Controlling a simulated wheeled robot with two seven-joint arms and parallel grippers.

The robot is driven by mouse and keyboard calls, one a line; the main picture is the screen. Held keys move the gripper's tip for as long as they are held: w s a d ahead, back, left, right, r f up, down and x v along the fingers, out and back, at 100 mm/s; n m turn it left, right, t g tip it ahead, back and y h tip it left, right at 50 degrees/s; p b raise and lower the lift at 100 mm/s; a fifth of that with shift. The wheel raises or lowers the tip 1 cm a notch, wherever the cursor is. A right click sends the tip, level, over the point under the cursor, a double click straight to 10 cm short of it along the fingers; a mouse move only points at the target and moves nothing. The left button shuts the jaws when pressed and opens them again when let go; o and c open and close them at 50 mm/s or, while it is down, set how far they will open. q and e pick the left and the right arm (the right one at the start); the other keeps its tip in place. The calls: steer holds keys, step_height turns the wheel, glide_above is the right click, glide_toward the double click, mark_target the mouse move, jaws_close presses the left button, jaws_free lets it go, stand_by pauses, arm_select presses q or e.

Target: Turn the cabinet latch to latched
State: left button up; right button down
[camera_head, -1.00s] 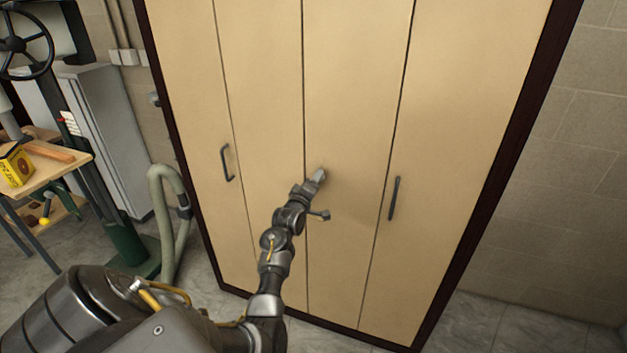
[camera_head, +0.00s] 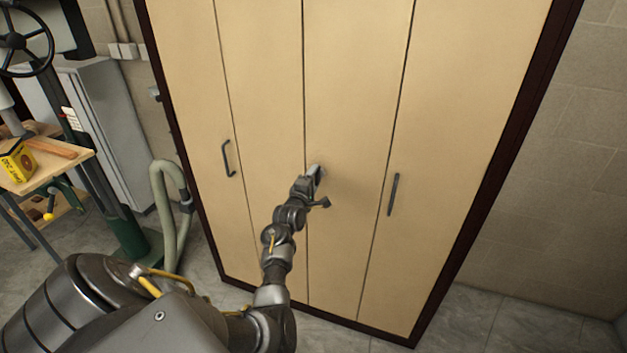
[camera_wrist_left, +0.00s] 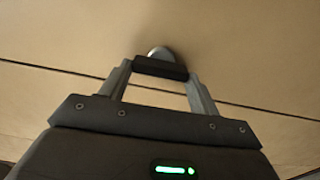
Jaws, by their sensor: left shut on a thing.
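The wooden cabinet (camera_head: 350,100) fills the middle of the head view, with its doors closed. The latch sits on the door front near the central seam. In the left wrist view the latch (camera_wrist_left: 160,68) shows as a short dark bar in front of a round metal base. My left gripper (camera_head: 316,171) is at the latch, its two fingers at the ends of the bar, shut on it. The fingers also show in the left wrist view (camera_wrist_left: 160,75). In the head view my gripper hides most of the latch. My right gripper is not in view.
Two dark door handles, left (camera_head: 228,158) and right (camera_head: 393,194), stick out on either side of my left gripper. A workbench (camera_head: 45,165) with a yellow box and a grey hose (camera_head: 165,215) stand at the left. Floor right of the cabinet is clear.

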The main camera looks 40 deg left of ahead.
arm_select(q)
steer(key=o, duration=1)
steer(key=shift+a, duration=0.1)
steer(key=shift+b+v, duration=1.1)
steer(key=shift+v, duration=4.3)
